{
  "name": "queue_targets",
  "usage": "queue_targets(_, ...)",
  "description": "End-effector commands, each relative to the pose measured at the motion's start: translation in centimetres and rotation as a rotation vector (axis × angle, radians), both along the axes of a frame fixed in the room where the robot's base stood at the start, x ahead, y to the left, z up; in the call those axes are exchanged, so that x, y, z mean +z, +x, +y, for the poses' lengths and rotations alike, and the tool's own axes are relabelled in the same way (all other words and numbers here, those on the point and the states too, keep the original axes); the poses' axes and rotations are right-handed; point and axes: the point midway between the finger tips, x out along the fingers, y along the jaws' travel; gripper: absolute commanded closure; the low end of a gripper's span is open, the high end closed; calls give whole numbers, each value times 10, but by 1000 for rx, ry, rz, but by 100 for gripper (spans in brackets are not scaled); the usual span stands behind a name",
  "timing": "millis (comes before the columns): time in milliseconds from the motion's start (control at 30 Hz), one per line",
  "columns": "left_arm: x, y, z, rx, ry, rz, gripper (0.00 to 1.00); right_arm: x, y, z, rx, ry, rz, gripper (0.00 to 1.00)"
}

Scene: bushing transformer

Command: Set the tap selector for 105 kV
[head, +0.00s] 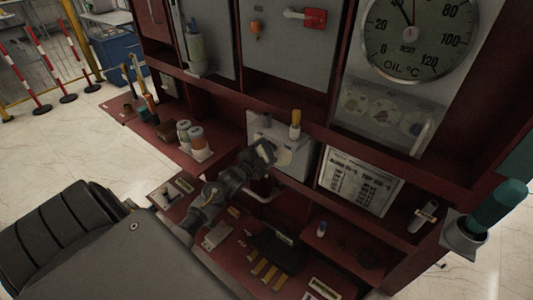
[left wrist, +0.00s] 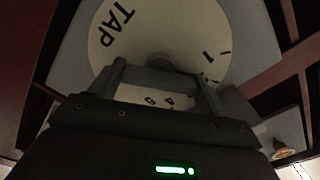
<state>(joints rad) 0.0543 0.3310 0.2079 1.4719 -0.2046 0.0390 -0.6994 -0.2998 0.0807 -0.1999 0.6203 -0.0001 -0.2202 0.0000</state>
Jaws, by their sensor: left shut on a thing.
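The tap selector is a pale grey box (head: 263,126) with a cream round dial, mounted low on the red cabinet. In the left wrist view the dial (left wrist: 215,45) shows the word TAP, a 1 at the right and smaller upside-down figures below. My left gripper (head: 264,152) is at the dial face in the head view. Its two fingers (left wrist: 163,80) are shut around the dark selector knob (left wrist: 160,62) in the wrist view. The knob's pointer direction is hidden. A white printed plate (head: 361,184) stands right of the selector; its text is too small to read. My right gripper is out of view.
A yellow-tipped handle (head: 295,124) stands up by the selector box. An oil temperature gauge (head: 418,40) is above right. A teal-handled part (head: 497,205) juts out at the right.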

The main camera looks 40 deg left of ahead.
Motion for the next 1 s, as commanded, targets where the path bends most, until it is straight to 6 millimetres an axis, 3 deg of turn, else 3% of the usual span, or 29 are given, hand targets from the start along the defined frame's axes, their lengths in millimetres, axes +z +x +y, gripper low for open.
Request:
queue_targets(567,-1,0,-1,-2,38,3,46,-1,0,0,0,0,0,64)
queue_targets(600,-1,0,-1,-2,38,3,20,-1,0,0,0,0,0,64)
queue_targets(733,-1,0,0,0,38,3,3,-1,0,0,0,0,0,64)
queue_targets(1000,0,0,0,-1,38,2,2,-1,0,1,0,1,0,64)
